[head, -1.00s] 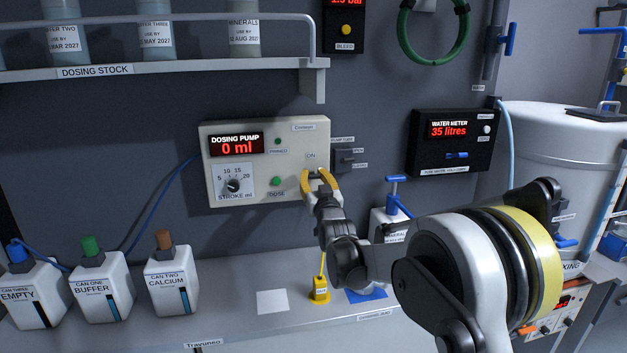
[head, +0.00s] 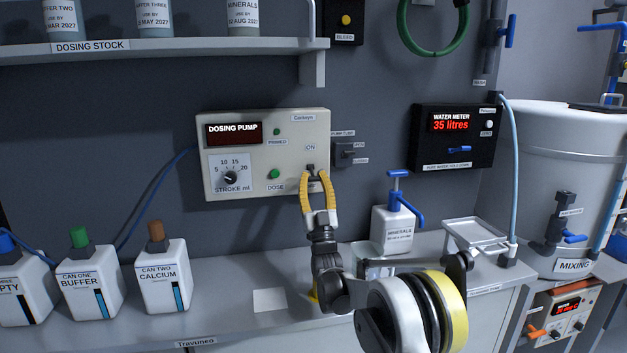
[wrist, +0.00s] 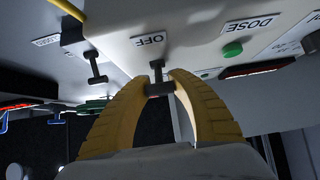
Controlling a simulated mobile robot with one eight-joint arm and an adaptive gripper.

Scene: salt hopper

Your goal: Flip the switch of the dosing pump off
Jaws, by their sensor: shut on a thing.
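The dosing pump (head: 250,118) is a pale box on the wall, and its display (head: 233,134) is dark, with no figures lit. Its switch (head: 311,167) is a small dark lever below the ON label. My gripper (head: 314,176) reaches up to it from below, its yellow fingers closed in on the lever. In the wrist view the dark T-shaped switch lever (wrist: 158,88) sits between the fingertips (wrist: 159,76), close by the OFF label (wrist: 148,40). In the head view the fingers hide the OFF label and part of the lever.
A pump tubes lever (head: 343,154) is close right of the pump. The water meter (head: 452,137) hangs farther right, reading 35 litres. The shelf (head: 200,50) is above.

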